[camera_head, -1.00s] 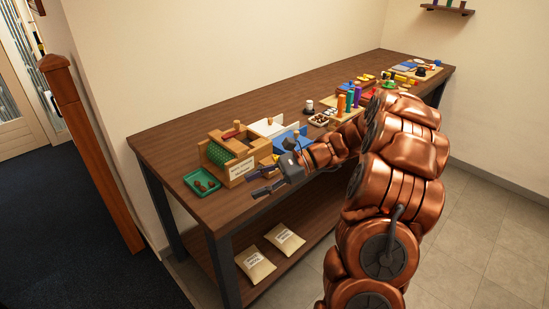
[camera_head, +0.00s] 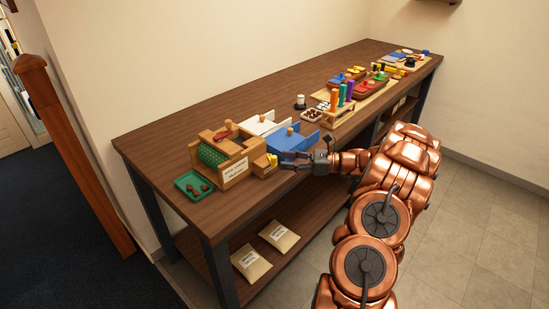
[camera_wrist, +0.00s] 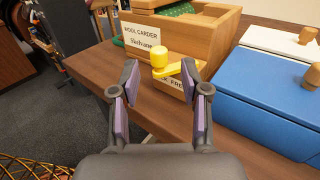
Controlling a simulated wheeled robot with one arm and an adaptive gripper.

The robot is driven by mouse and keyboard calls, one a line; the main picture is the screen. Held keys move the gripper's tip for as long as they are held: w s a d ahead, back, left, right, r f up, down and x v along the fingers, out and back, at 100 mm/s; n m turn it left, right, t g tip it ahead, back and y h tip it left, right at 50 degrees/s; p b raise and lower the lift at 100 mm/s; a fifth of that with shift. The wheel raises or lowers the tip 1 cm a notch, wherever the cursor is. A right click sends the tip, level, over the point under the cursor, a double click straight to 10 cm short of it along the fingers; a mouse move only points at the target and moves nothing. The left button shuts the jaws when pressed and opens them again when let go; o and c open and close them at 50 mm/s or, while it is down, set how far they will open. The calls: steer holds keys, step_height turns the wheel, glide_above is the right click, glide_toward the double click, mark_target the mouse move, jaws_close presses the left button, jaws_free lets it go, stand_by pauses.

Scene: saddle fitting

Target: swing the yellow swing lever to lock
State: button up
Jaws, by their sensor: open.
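The yellow swing lever (camera_wrist: 180,68) shows in the wrist view on a small wooden block (camera_wrist: 174,87) at the front of the wooden wool carder box (camera_wrist: 196,38). It has a round knob at its left end, and its arm reaches right and towards me. My gripper (camera_wrist: 164,80) is open, with one finger on each side of the lever in the picture. I cannot tell whether either finger touches it. In the head view the lever (camera_head: 272,160) is a small yellow spot at the box's right end, and my gripper (camera_head: 311,163) is just right of it.
A blue-lidded box (camera_wrist: 268,110) and a white-lidded box (camera_wrist: 285,45) stand close on the right. A green tray (camera_head: 193,186) lies left of the carder. The table's front edge is near my gripper. Pegs and other items stand farther along the table.

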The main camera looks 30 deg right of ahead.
mark_target(274, 164)
steer(key=shift+p+x, duration=0.4)
steer(key=shift+x, duration=1.95)
jaws_close()
